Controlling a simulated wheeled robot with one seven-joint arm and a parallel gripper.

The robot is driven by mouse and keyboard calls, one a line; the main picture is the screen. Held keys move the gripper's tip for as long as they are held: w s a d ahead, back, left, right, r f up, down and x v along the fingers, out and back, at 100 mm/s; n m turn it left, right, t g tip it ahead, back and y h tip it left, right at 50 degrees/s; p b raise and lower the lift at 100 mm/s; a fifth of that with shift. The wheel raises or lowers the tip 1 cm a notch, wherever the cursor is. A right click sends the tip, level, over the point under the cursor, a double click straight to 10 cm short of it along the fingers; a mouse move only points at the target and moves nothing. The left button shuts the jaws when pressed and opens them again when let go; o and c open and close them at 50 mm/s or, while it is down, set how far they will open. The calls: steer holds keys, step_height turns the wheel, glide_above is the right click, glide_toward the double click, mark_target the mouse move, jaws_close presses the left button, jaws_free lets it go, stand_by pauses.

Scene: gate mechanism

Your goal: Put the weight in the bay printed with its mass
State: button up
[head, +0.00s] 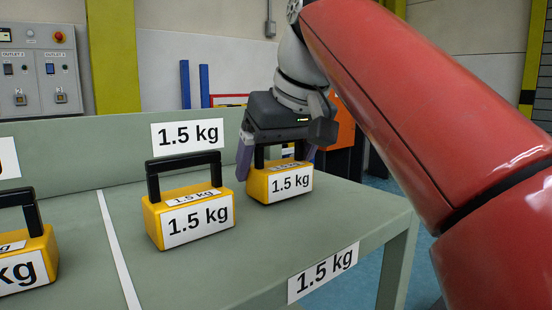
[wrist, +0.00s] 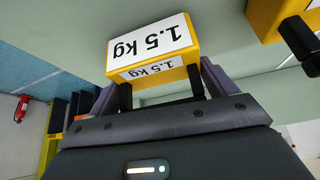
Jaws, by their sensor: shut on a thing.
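A yellow weight (head: 290,184) labelled 1.5 kg, with a black handle, is at the right part of the bench. My gripper (head: 276,158) is above it and shut on it, with the purple fingers at either side. The wrist view shows the same weight (wrist: 152,47) between my fingers (wrist: 162,88). I cannot tell whether its base touches the bench. A second yellow weight (head: 190,213) labelled 1.5 kg stands just left of it in the bay marked by a 1.5 kg sign (head: 187,134) on the back panel and a 1.5 kg label (head: 323,272) on the front edge.
A white line (head: 118,250) divides this bay from the one at left, where another yellow weight (head: 22,257) stands, its number cut off. The green bench (head: 270,250) has free room in front of the weights. Its right edge is near the held weight.

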steer(key=shift+f, duration=0.15)
steer(key=o, duration=1.8)
steer(key=shift+s, duration=0.1)
steer(key=shift+o, duration=0.6)
steer(key=shift+f, duration=0.1)
